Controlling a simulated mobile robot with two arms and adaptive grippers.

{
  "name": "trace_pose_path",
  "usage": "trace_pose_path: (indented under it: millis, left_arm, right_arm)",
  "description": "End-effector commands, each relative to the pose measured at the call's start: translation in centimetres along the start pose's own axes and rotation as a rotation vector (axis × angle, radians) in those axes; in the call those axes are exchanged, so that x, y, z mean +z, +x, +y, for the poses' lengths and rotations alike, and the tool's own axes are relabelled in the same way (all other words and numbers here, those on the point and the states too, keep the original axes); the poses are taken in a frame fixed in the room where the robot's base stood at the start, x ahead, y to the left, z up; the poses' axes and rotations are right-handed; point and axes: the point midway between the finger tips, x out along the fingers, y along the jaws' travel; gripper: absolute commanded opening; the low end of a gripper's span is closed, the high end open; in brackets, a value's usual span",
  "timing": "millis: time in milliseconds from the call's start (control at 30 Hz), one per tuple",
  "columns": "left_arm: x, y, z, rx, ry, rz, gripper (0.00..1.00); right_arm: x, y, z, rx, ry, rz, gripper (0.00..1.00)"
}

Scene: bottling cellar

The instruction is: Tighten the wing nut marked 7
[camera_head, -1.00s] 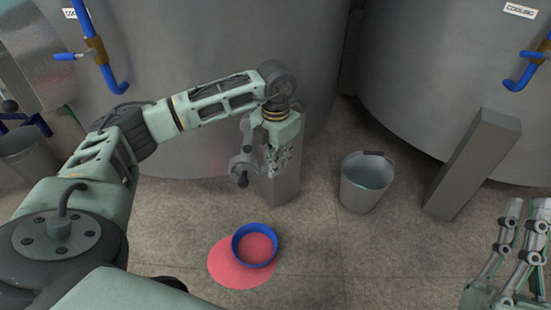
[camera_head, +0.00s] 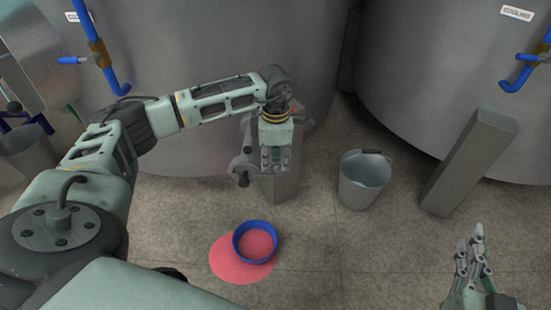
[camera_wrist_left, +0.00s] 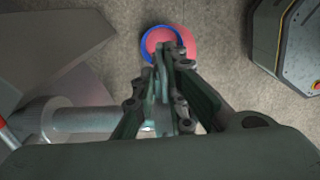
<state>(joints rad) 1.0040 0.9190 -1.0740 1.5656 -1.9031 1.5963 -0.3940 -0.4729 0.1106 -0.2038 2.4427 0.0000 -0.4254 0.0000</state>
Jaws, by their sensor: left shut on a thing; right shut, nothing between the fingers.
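My left gripper (camera_head: 274,168) points down beside the grey fitting (camera_head: 243,164) at the foot of the left tank, in front of a grey post (camera_head: 283,188). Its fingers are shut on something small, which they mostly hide. In the left wrist view the fingers (camera_wrist_left: 172,62) are close together, with a grey pipe-like part (camera_wrist_left: 85,118) to their left. I cannot make out a wing nut or a number 7. My right gripper (camera_head: 477,232) is shut and empty at the lower right, above the floor.
A blue ring-shaped bowl (camera_head: 240,250) stands on a red patch (camera_head: 228,266) on the floor. A grey bucket (camera_head: 358,193) is right of the post. A slanted grey post (camera_head: 462,170) stands before the right tank (camera_head: 430,80). Floor between bucket and right gripper is clear.

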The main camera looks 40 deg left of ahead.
Motion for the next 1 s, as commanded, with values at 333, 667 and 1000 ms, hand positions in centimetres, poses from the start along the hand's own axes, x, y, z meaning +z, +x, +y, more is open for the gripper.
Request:
trace_pose_path:
  millis: [333, 667, 1000]
  left_arm:
    - [0.14, -0.09, 0.03, 0.001, 0.082, -0.003, 0.00]
    - [0.15, -0.08, 0.03, 0.001, 0.088, -0.003, 0.00]
    - [0.10, -0.04, 0.03, 0.000, 0.086, -0.002, 0.30]
  right_arm:
    - [0.86, -0.13, 0.13, 0.003, -0.001, -0.044, 0.00]
    - [0.94, -0.14, 0.15, 0.003, -0.001, -0.047, 0.00]
    - [0.91, -0.14, 0.15, 0.003, -0.001, -0.046, 0.00]
